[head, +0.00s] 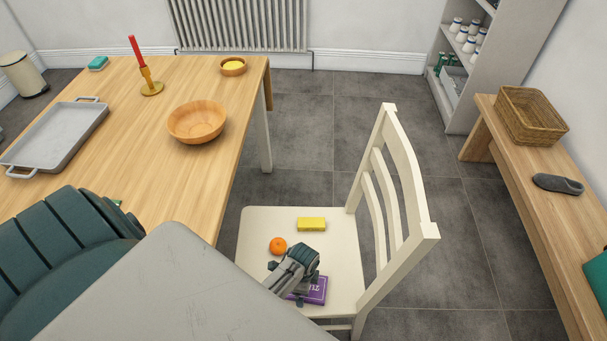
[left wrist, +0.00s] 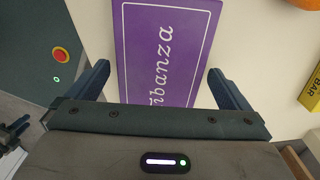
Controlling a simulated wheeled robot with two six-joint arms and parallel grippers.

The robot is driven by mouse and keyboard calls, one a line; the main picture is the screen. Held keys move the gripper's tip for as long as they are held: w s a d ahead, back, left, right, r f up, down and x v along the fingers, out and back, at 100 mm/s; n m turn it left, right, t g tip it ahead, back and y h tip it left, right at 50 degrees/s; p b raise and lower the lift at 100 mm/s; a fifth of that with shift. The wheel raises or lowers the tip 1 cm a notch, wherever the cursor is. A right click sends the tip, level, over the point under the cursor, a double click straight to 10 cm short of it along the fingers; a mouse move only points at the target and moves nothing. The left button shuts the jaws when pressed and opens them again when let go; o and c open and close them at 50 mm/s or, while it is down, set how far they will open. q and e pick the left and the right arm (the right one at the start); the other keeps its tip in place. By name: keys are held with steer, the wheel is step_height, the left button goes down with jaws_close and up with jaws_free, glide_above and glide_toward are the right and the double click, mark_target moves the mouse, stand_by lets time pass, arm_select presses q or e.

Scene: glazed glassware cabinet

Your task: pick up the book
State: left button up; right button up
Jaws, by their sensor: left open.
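The purple book (head: 316,291) lies flat on the cream chair seat (head: 258,225), near its front right part. In the left wrist view the book (left wrist: 170,45) shows white lettering ending in "ibanza". My left gripper (head: 286,284) is over the book and hides part of it in the head view. In the left wrist view its two dark fingers (left wrist: 157,72) are spread wide, one on each side of the book, with nothing gripped. A dark shape at the lower left edge of that view looks like my right gripper (left wrist: 13,134); its jaws are too small to make out.
An orange (head: 278,246) and a yellow box (head: 311,224) lie on the seat beyond the book. The chair's backrest (head: 390,190) rises at the right. A wooden table (head: 180,90) stands at the left, a bench (head: 545,205) at the right.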

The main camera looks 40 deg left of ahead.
arm_select(q)
steer(key=c, duration=1.1)
steer(key=shift+o, duration=0.2)
steer(key=shift+r, duration=0.15)
